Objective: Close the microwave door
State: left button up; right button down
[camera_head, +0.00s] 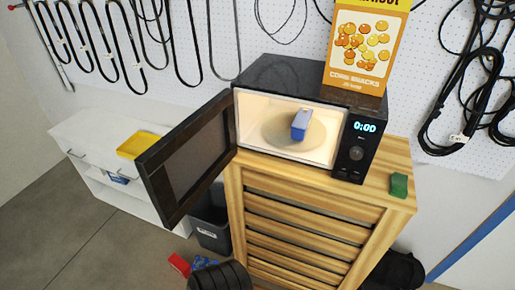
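The black microwave (309,108) stands on a slatted wooden cabinet. Its door (188,158) is hinged at the left side and stands wide open, swung out toward the front left. The control panel (358,148) on the right has a display reading 0:00. Neither of my grippers is in view.
An orange corn snacks box (362,45) stands on the microwave. A green item (399,185) lies on the wooden cabinet (318,187) at the right. A white cabinet (90,128) with a yellow tray (138,144) stands behind the door. A dark bin (211,230) is below it.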

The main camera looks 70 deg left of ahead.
aim_at(175, 172)
jog(key=z, duration=1.4)
jog(key=k, duration=2.45)
jog(key=u, duration=1.95)
